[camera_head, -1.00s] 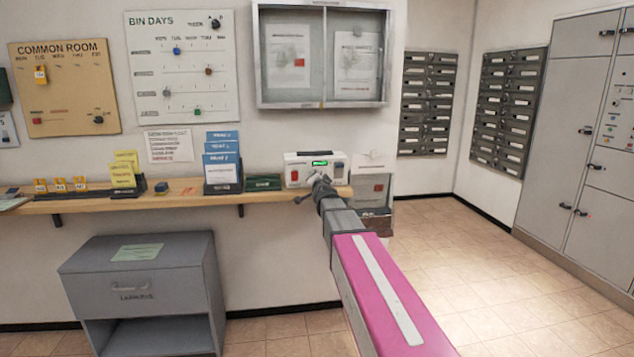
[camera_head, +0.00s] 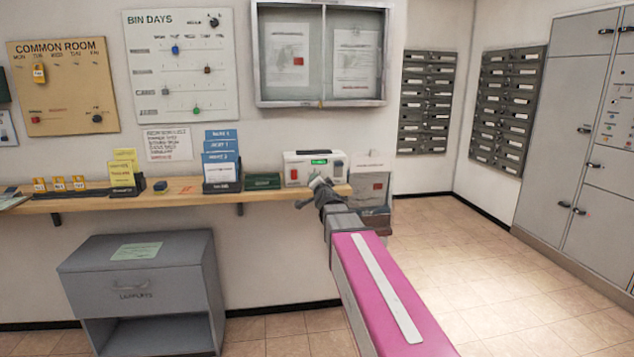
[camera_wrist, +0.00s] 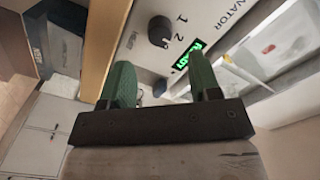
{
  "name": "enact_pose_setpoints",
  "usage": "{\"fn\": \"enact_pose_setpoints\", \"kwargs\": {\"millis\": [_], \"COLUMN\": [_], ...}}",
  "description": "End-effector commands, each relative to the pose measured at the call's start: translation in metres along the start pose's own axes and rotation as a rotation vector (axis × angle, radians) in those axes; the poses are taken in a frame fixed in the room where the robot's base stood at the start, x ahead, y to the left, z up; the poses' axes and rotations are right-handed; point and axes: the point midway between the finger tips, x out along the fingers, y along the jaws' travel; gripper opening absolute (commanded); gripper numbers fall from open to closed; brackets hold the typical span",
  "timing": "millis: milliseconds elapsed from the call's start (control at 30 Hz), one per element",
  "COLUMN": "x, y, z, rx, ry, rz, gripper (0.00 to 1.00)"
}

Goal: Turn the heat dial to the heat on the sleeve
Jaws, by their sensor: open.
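The laminator (camera_head: 314,167) is a white box with a lit green display, standing on the right end of the wooden shelf. In the wrist view its panel shows a black heat dial (camera_wrist: 158,31), the numerals 1 and 2 and a green display (camera_wrist: 188,56). My gripper (camera_wrist: 150,82) is open and empty. Its two green fingers are apart, below the dial in that picture and not closed on it. In the head view my gripper (camera_head: 310,193) is just in front of the laminator. I cannot read a heat value on any sleeve.
A clear holder with a paper (camera_head: 372,187) stands right of the laminator. A green box (camera_head: 262,181) and a blue leaflet stand (camera_head: 221,165) are to its left on the shelf (camera_head: 180,191). A grey cabinet (camera_head: 140,285) stands below; the floor to the right is clear.

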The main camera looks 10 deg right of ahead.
Motion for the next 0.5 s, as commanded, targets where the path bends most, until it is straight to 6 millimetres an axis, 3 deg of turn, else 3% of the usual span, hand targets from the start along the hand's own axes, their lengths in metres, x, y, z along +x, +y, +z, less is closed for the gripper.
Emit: {"fn": "enact_pose_setpoints", "kwargs": {"millis": [33, 200, 500], "x": [-0.016, -0.043, -0.052], "y": [0.000, 0.000, 0.000], "z": [0.000, 0.000, 0.000], "rx": [0.000, 0.000, 0.000], "ry": [0.000, 0.001, 0.001], "rz": [0.000, 0.000, 0.000], "gripper": [0.57, 0.57, 0.57]}}
